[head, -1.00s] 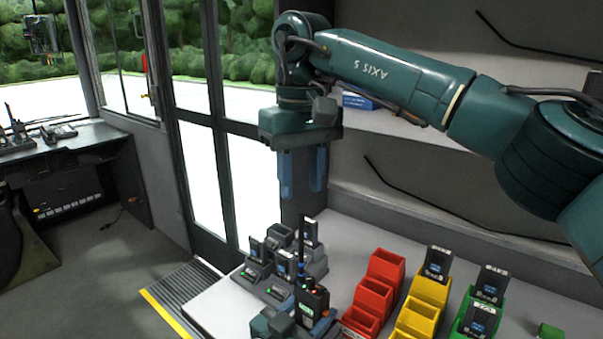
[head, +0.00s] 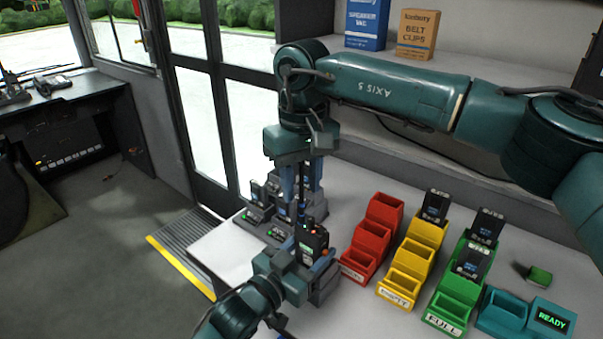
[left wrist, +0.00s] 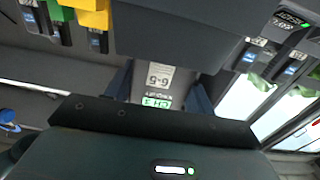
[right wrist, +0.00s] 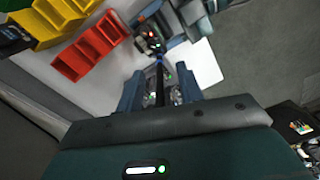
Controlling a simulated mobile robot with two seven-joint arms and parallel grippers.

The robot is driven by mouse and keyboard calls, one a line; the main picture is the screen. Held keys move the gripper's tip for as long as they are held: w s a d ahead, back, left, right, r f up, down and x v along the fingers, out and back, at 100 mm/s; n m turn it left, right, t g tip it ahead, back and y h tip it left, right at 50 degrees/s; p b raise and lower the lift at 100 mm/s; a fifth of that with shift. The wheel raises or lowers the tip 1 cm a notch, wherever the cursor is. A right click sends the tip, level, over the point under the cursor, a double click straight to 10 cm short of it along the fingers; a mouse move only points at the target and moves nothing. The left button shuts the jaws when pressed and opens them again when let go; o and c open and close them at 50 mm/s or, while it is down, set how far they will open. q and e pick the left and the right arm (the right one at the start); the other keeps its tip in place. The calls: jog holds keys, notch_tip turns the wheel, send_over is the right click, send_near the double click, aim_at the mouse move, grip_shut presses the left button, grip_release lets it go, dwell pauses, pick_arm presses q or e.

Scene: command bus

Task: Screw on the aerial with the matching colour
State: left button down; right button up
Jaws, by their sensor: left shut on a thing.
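A dark handheld radio (head: 311,240) stands upright in my left gripper (head: 312,272), which is shut on its lower body. The left wrist view shows the radio (left wrist: 157,84) between the fingers, with a green screen and a pale label. A thin black aerial (right wrist: 159,88) with a blue band near its foot stands upright at the top of the radio (right wrist: 153,38); I cannot tell whether it is fully seated. My right gripper (head: 302,196) points down from above. Its fingers are apart on both sides of the aerial, with gaps visible in the right wrist view (right wrist: 160,92).
Charging docks with more radios (head: 259,212) stand close behind. Red (head: 383,215), yellow (head: 409,262) and green (head: 452,298) bins are to the right, some holding batteries. A teal tester (head: 551,318) reads READY. The table's left corner (head: 226,250) is clear.

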jog(key=shift+c, duration=0.5)
grip_shut()
